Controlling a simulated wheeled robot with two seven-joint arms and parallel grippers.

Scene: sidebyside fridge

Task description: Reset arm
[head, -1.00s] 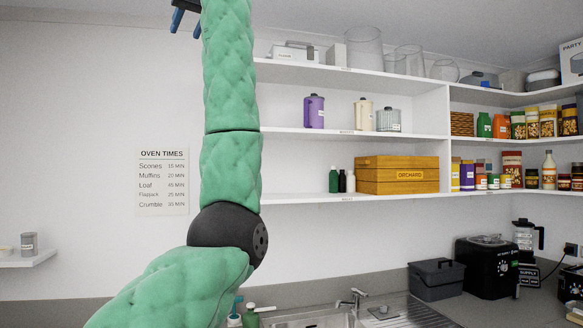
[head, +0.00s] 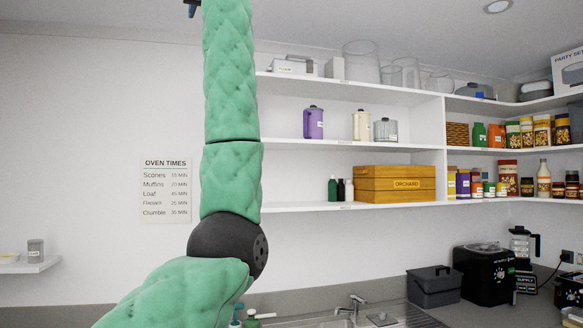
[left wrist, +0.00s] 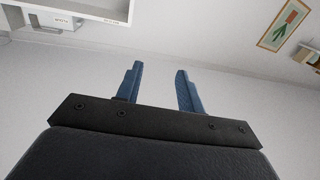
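My left arm, in green padding, rises from the bottom left of the head view and runs up past the top edge. Only a dark blue tip of my left gripper (head: 192,7) shows there, at the top edge left of the arm. In the left wrist view my left gripper (left wrist: 158,85) has its two blue fingers apart, with nothing between them. Behind the fingers is a bare pale wall or ceiling. My right arm and right gripper are not in either view.
White wall shelves (head: 345,145) with jars and a wooden crate (head: 395,184) stand right of my arm. Below are a sink tap (head: 352,305), a grey bin (head: 435,287) and a black appliance (head: 485,273) on the counter. The wall left of my arm is mostly bare, with an oven-times sign (head: 166,190).

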